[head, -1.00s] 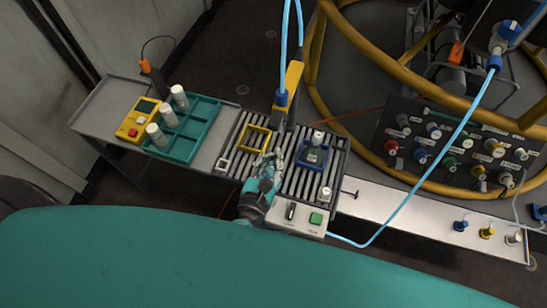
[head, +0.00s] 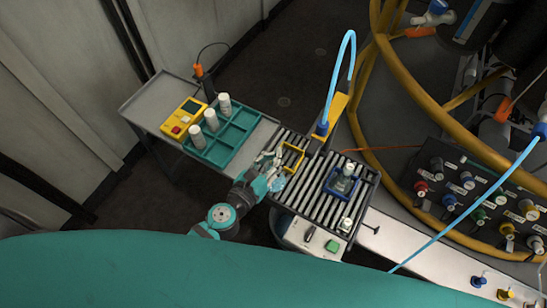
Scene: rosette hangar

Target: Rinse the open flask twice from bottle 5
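A flask (head: 345,175) with a pale top stands in a blue square holder (head: 335,194) on the roller table; I cannot tell whether it is open. Several white bottles, including a near one (head: 197,136), a middle one (head: 211,119) and a far one (head: 224,103), stand upright in a teal rack (head: 226,151). Their numbers are unreadable, so I cannot pick out bottle 5. My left gripper (head: 271,164) is over the left edge of the rollers, beside a yellow square frame (head: 300,153), apart from flask and bottles. Its finger gap is unclear. My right gripper is out of view.
A yellow device (head: 184,118) sits left of the rack on a grey cart (head: 150,104). A blue hose (head: 336,80) arches above the yellow post. A small white-topped item (head: 346,223) is at the near roller edge. A valve panel (head: 470,195) and yellow rails stand right.

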